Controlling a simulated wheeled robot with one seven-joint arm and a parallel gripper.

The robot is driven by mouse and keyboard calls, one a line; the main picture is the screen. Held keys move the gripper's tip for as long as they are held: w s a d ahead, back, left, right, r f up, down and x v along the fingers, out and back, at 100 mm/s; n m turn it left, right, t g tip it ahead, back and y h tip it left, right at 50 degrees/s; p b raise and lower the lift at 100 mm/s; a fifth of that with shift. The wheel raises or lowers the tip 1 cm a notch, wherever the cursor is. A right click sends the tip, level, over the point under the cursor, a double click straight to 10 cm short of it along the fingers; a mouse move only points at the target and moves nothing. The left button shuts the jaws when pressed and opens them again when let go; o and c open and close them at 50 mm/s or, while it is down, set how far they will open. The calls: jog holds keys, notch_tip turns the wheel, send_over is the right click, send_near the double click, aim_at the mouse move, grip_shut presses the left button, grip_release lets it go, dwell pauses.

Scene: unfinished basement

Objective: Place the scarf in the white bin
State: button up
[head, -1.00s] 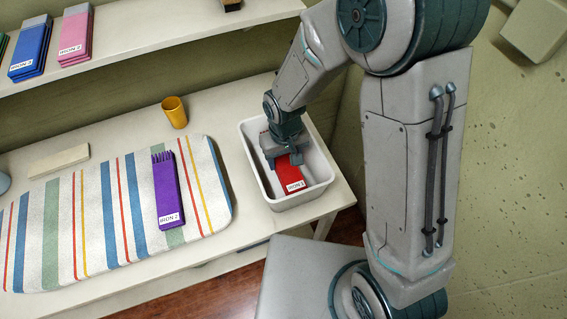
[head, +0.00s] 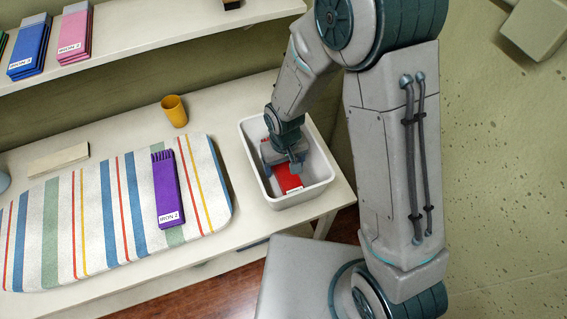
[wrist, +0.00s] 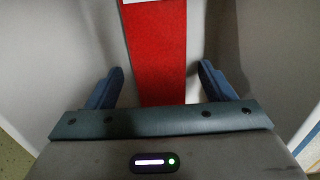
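The red folded scarf (head: 287,180), with a white label at its near end, lies inside the white bin (head: 318,178). The bin stands at the right end of the white table. My gripper (head: 283,163) is down inside the bin, over the scarf, and hides its middle. In the wrist view, my gripper (wrist: 160,90) has its two blue fingers wide apart. The scarf (wrist: 158,50) runs between them, with a visible gap on each side.
The striped ironing board (head: 88,220) lies left of the bin. A yellow cup (head: 174,111) and a cream block (head: 58,160) stand behind it. A shelf (head: 150,35) above holds blue (head: 30,48) and pink (head: 76,35) folded stacks. Bin walls closely surround my gripper.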

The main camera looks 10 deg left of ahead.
aim_at(284, 168)
jog(key=shift+r, duration=0.15)
notch_tip(284, 168, up, 12)
jog(key=s+d+r+m+t, duration=0.1)
jog(key=s+d+r+m, duration=0.1)
jog(key=d+r, duration=0.2)
jog(key=s+d+r+m+t, duration=0.1)
jog(key=s+d+r+m, duration=0.1)
jog(key=d, duration=0.9)
jog(key=s+d+r+m+t, duration=0.1)
jog(key=s+d+r+m, duration=0.1)
jog(key=s+d+r, duration=0.2)
jog(key=shift+d+r, duration=1.6)
jog(key=shift+d, duration=0.1)
jog(key=shift+c, duration=0.4)
